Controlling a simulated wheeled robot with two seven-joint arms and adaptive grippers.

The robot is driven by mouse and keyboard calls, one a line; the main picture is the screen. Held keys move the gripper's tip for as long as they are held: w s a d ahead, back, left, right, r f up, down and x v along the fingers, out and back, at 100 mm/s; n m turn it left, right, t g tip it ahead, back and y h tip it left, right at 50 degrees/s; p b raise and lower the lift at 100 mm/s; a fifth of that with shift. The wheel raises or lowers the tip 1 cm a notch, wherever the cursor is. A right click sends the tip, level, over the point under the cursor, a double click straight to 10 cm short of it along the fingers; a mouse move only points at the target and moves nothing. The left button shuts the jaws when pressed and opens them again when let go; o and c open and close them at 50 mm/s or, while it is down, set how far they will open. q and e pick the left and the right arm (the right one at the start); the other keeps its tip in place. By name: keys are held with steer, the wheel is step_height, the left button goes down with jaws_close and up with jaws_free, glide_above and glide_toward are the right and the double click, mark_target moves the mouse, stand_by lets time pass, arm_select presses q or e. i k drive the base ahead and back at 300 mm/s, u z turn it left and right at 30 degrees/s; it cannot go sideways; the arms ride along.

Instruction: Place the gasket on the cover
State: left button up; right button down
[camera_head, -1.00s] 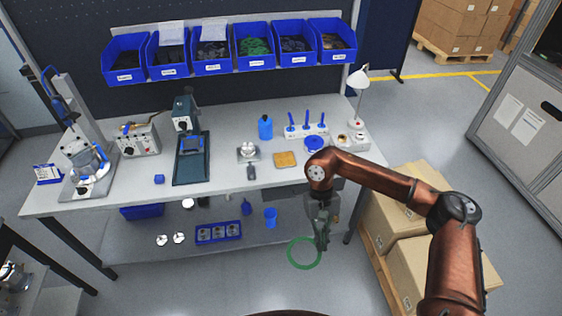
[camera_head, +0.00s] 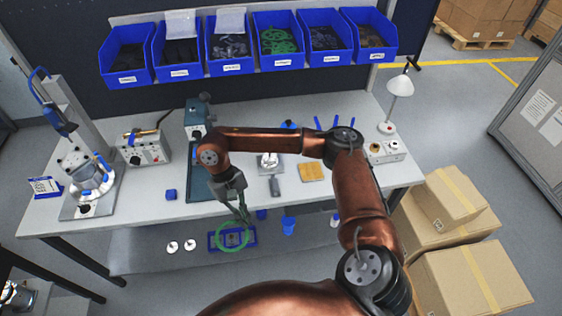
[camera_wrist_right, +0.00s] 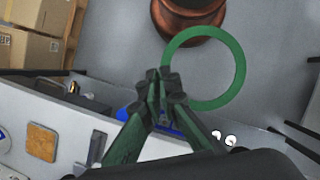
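The gasket, a thin green ring (camera_head: 217,237), hangs from my right gripper (camera_head: 243,217) just in front of the bench's front edge. In the right wrist view the fingertips (camera_wrist_right: 165,84) are closed on the rim of the gasket (camera_wrist_right: 240,68). A round metal part (camera_head: 90,180) with blue handles sits in the fixture at the left end of the bench, well left of the gripper. I cannot tell for certain which part is the cover. My left gripper is not in view.
A grey control box (camera_head: 146,149) stands right of the fixture. A dark tray (camera_head: 203,188) lies mid-bench, partly behind my arm. A tan square pad (camera_head: 311,172) lies to the right. Blue bins (camera_head: 127,58) hang along the back. A lower shelf (camera_head: 140,259) holds small parts.

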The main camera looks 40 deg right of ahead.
mark_target(311, 171)
steer(key=i, duration=0.65)
steer(key=z, duration=0.85)
steer(key=i, duration=0.7)
steer(key=z, duration=0.8)
